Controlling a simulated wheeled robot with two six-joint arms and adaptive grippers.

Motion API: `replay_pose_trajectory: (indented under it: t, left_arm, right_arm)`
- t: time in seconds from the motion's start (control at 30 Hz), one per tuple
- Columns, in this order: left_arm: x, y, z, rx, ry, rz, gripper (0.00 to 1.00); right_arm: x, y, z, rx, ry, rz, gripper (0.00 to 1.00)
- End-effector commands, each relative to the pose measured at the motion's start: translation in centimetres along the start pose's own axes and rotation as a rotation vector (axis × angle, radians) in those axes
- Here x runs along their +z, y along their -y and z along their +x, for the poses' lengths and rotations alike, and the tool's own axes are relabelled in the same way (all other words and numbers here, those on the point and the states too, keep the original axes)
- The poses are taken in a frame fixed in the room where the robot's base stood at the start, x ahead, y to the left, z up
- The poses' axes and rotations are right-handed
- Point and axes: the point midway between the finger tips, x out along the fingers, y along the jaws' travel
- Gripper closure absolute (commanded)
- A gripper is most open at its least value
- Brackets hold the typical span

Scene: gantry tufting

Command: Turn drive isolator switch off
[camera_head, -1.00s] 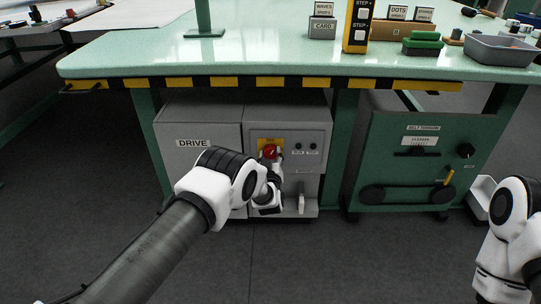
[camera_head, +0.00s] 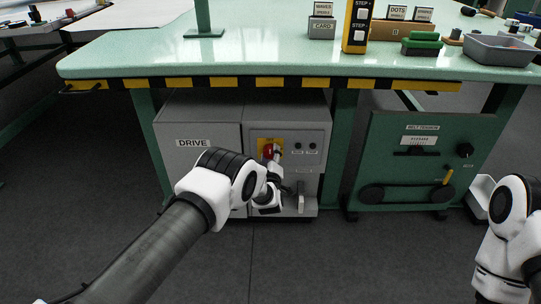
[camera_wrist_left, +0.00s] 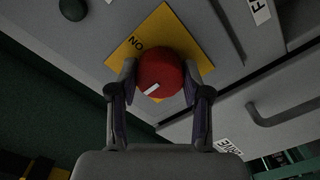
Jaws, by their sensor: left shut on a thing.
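The drive isolator switch is a red round knob (camera_head: 268,151) on a yellow plate (camera_head: 262,142), on the front of the grey cabinet marked DRIVE. In the left wrist view the red knob (camera_wrist_left: 160,72) carries a white mark lying diagonally toward the lower left, and the yellow plate (camera_wrist_left: 150,32) shows the letters "NO". My left gripper (camera_head: 274,157) is at the knob, one finger on each side, shut on it; it also shows in the left wrist view (camera_wrist_left: 161,82). The fingers partly cover the knob in the head view. My right gripper is not in view.
The grey drive cabinet (camera_head: 193,160) stands under the green table (camera_head: 240,55), whose front edge has a yellow-black strip. A green belt tension unit (camera_head: 408,175) stands to the right. The dark floor in front is clear.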

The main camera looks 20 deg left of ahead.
Motion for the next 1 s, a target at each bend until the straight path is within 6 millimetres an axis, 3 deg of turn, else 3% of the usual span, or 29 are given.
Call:
replay_pose_trajectory:
  t: [0.2, 0.23, 0.3, 0.67, 0.83, 1.0]
  left_arm:
    - [-0.2, -0.2, 0.1, 0.003, -0.005, -0.003, 0.87]
    - [-0.2, -0.2, 0.1, 0.003, -0.005, -0.003, 0.45]
    - [-0.2, -0.2, 0.1, 0.002, -0.004, -0.002, 0.27]
    - [0.0, -0.1, -0.3, 0.001, -0.001, 0.0, 0.27]
    - [0.0, -0.1, -2.9, 0.0, 0.002, 0.003, 0.27]
    - [0.1, -0.1, -7.5, 0.0, 0.002, 0.003, 0.27]
  right_arm:
    - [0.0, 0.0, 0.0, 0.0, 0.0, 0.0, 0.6]
    - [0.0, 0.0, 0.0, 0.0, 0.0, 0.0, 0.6]
    - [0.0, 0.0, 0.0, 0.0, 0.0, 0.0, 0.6]
    - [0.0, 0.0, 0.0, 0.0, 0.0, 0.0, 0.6]
    - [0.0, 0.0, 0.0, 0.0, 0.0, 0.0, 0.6]
    - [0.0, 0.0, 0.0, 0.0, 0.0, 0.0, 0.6]
